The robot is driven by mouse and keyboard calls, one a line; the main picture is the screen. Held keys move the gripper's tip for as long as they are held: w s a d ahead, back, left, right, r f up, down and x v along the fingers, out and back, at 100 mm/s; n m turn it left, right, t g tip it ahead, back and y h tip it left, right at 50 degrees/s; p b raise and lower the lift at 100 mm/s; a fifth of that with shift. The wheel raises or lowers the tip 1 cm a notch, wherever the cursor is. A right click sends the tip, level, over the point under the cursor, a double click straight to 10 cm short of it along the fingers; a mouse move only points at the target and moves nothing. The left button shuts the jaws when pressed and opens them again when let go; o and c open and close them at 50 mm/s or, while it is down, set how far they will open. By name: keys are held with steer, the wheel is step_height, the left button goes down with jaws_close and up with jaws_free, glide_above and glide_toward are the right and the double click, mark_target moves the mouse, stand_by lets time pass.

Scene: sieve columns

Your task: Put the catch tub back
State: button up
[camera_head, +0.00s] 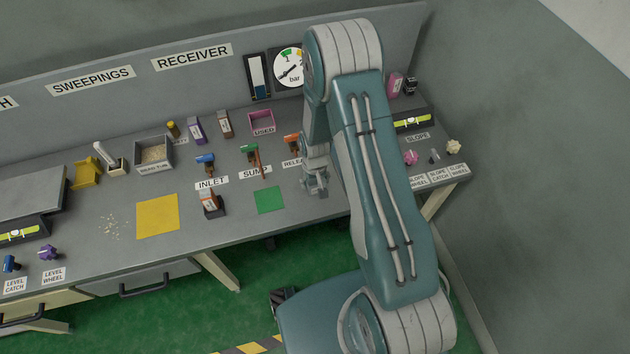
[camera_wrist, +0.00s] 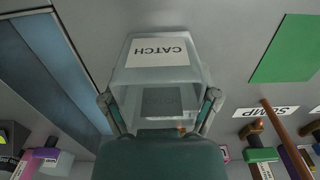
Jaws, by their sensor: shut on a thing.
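The catch tub (camera_wrist: 184,75) is a pale grey, open box with a white CATCH label that reads upside down in the wrist view. My gripper (camera_wrist: 160,105) is shut on it, with one finger along each side. A darker rectangle with faint writing shows within the tub's outline. In the head view my gripper (camera_head: 316,181) is over the bench front, right of the green square (camera_head: 270,199). I cannot make out the tub clearly there; my arm covers much of that area.
The bead tub (camera_head: 139,158) and yellow square (camera_head: 158,215) are farther left. Slope parts (camera_head: 411,157) stand at right. My arm hides the bench between.

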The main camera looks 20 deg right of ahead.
steer(key=o, duration=1.1)
steer(key=s+r+t, duration=0.1)
steer(key=s+r, duration=0.2)
steer(key=r, duration=1.4)
steer(key=s+r+t, duration=0.2)
steer(key=s+r, duration=0.1)
steer(key=r, duration=1.3)
steer(key=s+r+t, duration=0.2)
steer(key=s+r, duration=0.8)
steer(key=s, duration=0.5)
steer(key=shift+r+t, duration=0.15)
steer(key=shift+t, duration=0.15)
